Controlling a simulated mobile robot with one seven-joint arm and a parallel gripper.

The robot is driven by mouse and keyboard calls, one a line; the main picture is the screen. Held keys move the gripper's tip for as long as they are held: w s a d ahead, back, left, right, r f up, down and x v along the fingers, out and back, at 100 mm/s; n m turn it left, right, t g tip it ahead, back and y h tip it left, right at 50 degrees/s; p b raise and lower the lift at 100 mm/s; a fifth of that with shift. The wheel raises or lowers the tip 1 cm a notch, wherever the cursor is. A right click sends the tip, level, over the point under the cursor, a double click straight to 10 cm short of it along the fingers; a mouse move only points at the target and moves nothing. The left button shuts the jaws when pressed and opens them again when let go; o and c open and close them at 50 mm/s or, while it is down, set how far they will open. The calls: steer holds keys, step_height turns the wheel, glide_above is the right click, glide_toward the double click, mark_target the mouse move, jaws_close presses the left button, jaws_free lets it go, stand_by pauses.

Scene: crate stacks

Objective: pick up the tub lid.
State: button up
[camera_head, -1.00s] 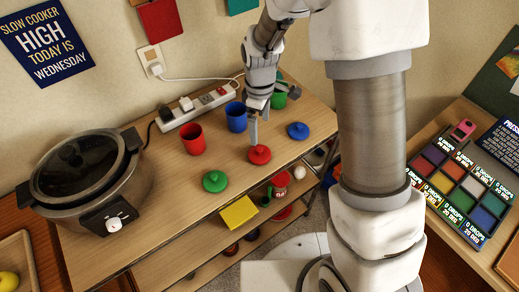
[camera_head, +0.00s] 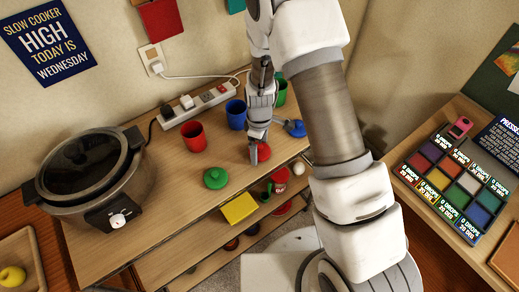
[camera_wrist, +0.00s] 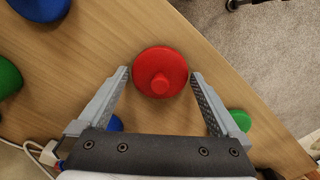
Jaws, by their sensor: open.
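A round red lid (camera_head: 264,153) with a knob lies flat near the front edge of the wooden counter, partly hidden by my gripper (camera_head: 257,150) in the head view. In the wrist view the red lid (camera_wrist: 160,72) lies between the tips of my open gripper (camera_wrist: 159,77), one finger on each side. I cannot tell whether either finger touches it. A green lid (camera_head: 215,178) lies to the left and a blue lid (camera_head: 296,128) to the right, partly hidden by my arm.
Red (camera_head: 193,136), blue (camera_head: 236,115) and green (camera_head: 281,92) tubs stand behind the lids, near a power strip (camera_head: 198,104). A slow cooker (camera_head: 82,165) stands at the left.

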steer(key=shift+f, duration=0.25)
steer(key=c, duration=1)
steer(key=shift+c, duration=0.2)
steer(key=shift+r, duration=0.2)
